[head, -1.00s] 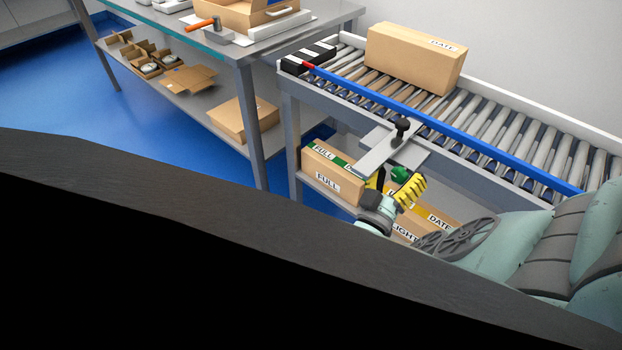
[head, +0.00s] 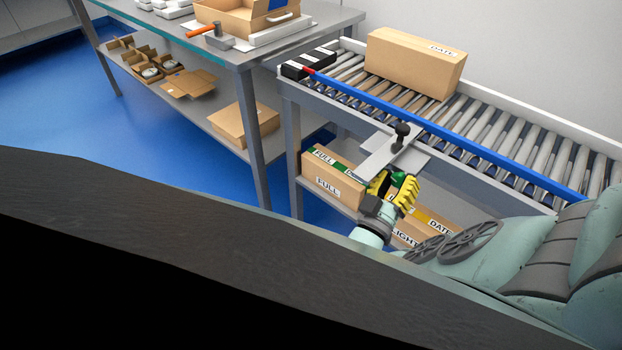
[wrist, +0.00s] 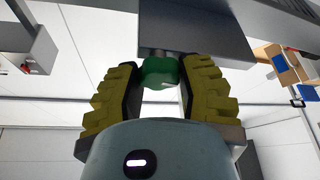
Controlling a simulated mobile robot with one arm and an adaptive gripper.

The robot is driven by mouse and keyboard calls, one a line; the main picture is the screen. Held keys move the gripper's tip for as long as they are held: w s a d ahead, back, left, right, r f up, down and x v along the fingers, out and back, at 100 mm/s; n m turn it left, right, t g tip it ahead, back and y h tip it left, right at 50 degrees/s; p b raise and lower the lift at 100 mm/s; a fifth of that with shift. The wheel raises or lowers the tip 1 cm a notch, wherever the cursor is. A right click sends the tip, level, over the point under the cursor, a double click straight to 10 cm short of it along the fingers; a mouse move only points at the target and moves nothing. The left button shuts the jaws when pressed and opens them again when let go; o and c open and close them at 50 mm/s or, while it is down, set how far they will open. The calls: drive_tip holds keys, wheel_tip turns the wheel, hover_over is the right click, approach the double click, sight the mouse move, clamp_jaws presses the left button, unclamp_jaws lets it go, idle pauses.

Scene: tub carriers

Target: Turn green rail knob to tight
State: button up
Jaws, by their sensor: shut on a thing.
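The green knob (head: 398,178) sits under the grey bracket plate at the front side of the roller conveyor, partly hidden by my fingers in the head view. In the wrist view the green knob (wrist: 160,72) is between my yellow-padded fingertips, below a dark grey block. My gripper (head: 394,187) is shut on the knob, reaching it from below; it also shows in the wrist view (wrist: 160,78). The blue guide rail (head: 440,131) runs along the conveyor. No tightness marking is readable.
A large carton (head: 412,62) lies on the rollers. Labelled boxes, one marked FULL (head: 332,180), stand on the shelf under the conveyor, close around my gripper. A workbench (head: 270,52) with a hammer (head: 208,31) and cartons is at left, with blue floor beyond.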

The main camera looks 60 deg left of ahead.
drive_tip(key=shift+w+d+f+m+h, duration=0.1)
drive_tip(key=shift+d+f+m+h, duration=0.2)
drive_tip(key=shift+m, duration=0.4)
drive_tip(key=shift+a+m+h+b, duration=0.15)
drive_tip(key=shift+m+h+b, duration=0.15)
drive_tip(key=shift+m+t+h+b, duration=0.3)
drive_tip(key=shift+m+t+b, duration=0.1)
drive_tip(key=shift+m, duration=0.6)
drive_tip(key=shift+a+r, duration=0.1)
drive_tip(key=shift+r, duration=0.1)
drive_tip(key=o, duration=1.2)
drive_tip(key=shift+r, duration=0.1)
